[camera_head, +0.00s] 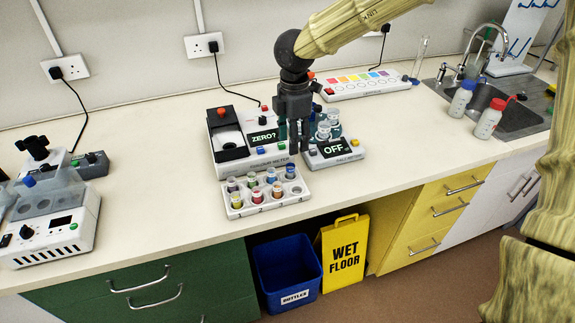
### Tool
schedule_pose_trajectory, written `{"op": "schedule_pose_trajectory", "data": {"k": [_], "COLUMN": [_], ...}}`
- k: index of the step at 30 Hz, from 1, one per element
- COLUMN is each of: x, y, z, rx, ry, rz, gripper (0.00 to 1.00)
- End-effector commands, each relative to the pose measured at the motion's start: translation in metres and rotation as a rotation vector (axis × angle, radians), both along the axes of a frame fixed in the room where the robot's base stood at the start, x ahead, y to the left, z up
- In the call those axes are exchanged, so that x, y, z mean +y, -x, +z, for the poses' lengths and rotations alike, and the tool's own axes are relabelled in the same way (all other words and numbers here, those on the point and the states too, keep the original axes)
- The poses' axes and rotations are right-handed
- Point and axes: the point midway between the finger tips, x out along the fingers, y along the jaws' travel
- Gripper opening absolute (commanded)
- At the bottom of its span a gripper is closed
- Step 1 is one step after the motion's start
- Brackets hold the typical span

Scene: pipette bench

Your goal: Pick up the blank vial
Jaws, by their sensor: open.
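A white vial rack (264,207) stands near the bench's front edge and holds several small capped vials with differently coloured contents. A pale vial (290,171) is at the rack's back right; I cannot tell for sure which vial is the blank. My gripper (298,150) points down just behind the rack's right end, between the colour meter (232,165) and a device reading OFF (338,151). It is open, with no vial visible in it. It hides part of both devices.
The colour meter's display reads ZERO?. Glass vessels (328,128) stand behind the OFF display. A colour strip (362,84) lies at the back. A white instrument (50,225) is far left, and bottles (488,119) stand by the sink. Bench left of the rack is clear.

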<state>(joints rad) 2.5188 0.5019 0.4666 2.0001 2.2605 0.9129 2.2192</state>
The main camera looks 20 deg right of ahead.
Motion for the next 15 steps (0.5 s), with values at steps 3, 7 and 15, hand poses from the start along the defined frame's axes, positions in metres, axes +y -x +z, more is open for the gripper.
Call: {"op": "schedule_pose_trajectory", "data": {"k": [3,7,15], "x": [0.003,0.004,0.004], "y": [0.001,0.000,-0.001], "z": [-0.016,-0.034,-0.051], "rx": [0.005,0.004,0.001], "ry": [0.001,0.002,0.001], "rz": [0.002,0.007,0.006], "gripper": [0.47,0.47,0.47]}}
